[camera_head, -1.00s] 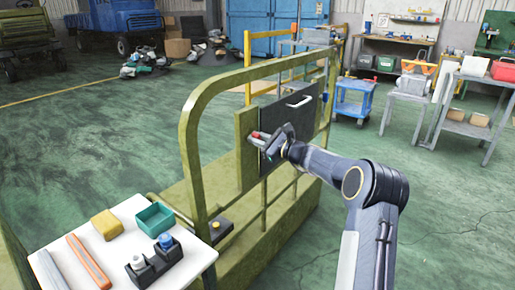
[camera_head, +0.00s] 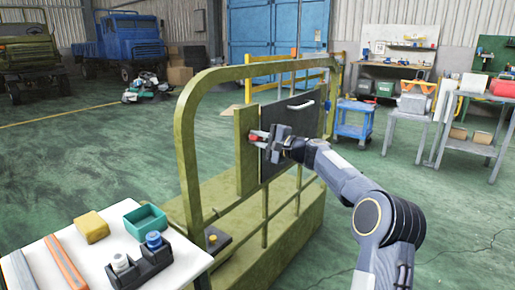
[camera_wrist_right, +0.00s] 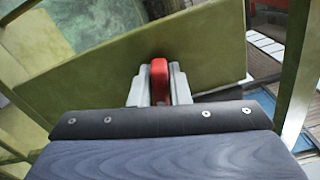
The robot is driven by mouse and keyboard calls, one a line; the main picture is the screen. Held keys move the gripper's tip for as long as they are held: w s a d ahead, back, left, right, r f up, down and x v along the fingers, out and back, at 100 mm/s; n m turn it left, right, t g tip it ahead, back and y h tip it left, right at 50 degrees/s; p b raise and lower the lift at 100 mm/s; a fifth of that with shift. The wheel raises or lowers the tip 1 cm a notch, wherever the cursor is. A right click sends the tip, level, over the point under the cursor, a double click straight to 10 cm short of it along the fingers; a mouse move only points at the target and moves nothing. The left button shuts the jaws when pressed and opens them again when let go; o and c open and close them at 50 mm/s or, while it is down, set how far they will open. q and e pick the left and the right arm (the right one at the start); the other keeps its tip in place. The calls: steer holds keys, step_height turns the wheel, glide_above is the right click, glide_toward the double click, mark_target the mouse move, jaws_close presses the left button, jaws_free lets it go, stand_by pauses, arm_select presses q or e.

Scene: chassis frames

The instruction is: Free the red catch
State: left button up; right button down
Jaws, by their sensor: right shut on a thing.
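The red catch (camera_head: 254,138) sits on the olive plate at the left edge of a dark panel (camera_head: 294,116) with a pale handle, on the olive chassis frame (camera_head: 189,150). In the right wrist view the catch (camera_wrist_right: 159,82) stands upright between two grey fingers. My right gripper (camera_head: 261,139) reaches it from the right and is shut on it; the right wrist view also shows the gripper (camera_wrist_right: 159,90). The fingers and wrist hide part of the catch and its mount. My left gripper is not in view.
A white table (camera_head: 55,246) at the lower left holds a teal bin (camera_head: 145,220), a yellow block (camera_head: 92,227) and a black holder (camera_head: 140,266). The frame's posts and rails stand close around my right arm. Open green floor lies to the right.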

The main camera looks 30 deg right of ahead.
steer(key=shift+f+n+b, duration=0.15)
steer(key=shift+n+b, duration=0.95)
steer(key=shift+n, duration=0.4)
steer(key=c, duration=1.4)
jaws_free()
steer(key=v, duration=0.8)
steer(key=shift+w, duration=0.1)
steer(key=shift+a, duration=0.1)
